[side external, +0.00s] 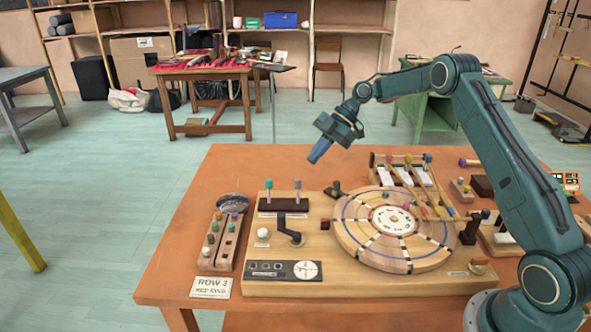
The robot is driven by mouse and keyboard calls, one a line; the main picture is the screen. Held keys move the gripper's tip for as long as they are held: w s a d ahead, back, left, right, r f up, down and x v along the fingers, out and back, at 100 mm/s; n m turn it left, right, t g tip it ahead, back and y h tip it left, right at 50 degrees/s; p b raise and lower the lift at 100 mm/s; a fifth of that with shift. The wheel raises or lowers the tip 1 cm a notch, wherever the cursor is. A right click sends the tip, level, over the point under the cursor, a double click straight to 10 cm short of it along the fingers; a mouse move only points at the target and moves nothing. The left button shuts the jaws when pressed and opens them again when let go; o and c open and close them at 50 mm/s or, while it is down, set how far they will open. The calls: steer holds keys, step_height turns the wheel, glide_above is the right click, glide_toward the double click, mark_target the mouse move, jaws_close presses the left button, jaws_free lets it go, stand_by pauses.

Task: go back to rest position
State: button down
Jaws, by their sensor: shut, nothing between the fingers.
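My gripper (319,150) is in the side external view, above the back edge of the orange table (180,262). It points down and to the left, and its blue fingers are together with nothing between them. It is well clear of the instruments below. My arm reaches up from the table's right side and bends over to the left.
A wooden base board (400,285) carries a round segmented disc (350,235), a black crank (289,232) and a dial panel (283,271). A peg rack (216,245) and a "ROW 3" card (211,287) lie left. White-keyed blocks (405,176) stand behind the disc.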

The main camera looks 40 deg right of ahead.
steer(key=s+a+r+m+t+h, duration=0.1)
steer(key=s+a+r+m+h, duration=0.1)
steer(key=s+a+r+m, duration=0.45)
steer(key=s+a+r+m+t+h, duration=0.1)
steer(key=s+a+r+h, duration=0.15)
steer(key=s+r, duration=0.55)
steer(key=s+m+t+h, duration=0.1)
steer(key=s+m+h, duration=0.2)
steer(key=s+m, duration=0.6)
steer(key=s, duration=1.4)
steer(key=shift+a+m+h, duration=0.2)
steer(key=shift+m+h, duration=0.15)
